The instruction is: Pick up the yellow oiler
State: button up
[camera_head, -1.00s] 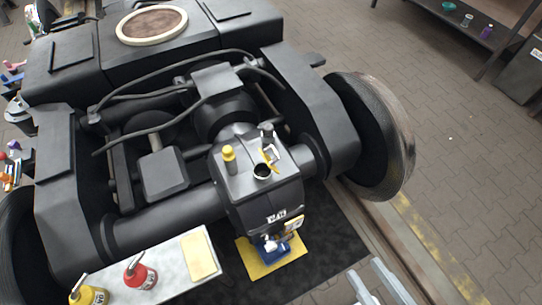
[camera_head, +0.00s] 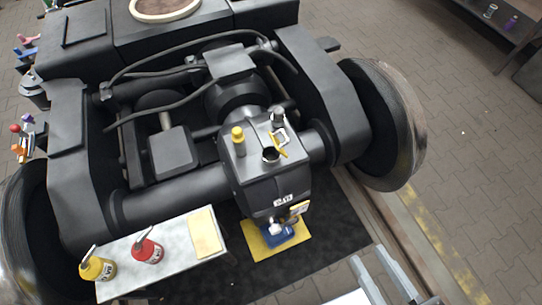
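The yellow oiler (camera_head: 97,269) stands upright on the left part of a pale bench top (camera_head: 172,249) at the lower left. It has a dark label and a spout pointing up. A red oiler (camera_head: 148,251) of similar shape stands to its right. My gripper (camera_head: 384,276) shows at the bottom right edge as two pale grey fingers with a gap between them. It is open and empty, well to the right of the bench and apart from both oilers.
The dark tram bogie (camera_head: 232,130) fills the middle, with a wheel (camera_head: 385,125) on the right. A yellow pad (camera_head: 205,232) lies on the bench's right end. A blue item (camera_head: 277,235) sits on a yellow mat (camera_head: 262,250) on the floor.

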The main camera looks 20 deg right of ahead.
aim_at(90, 268)
jog(key=u, duration=1.45)
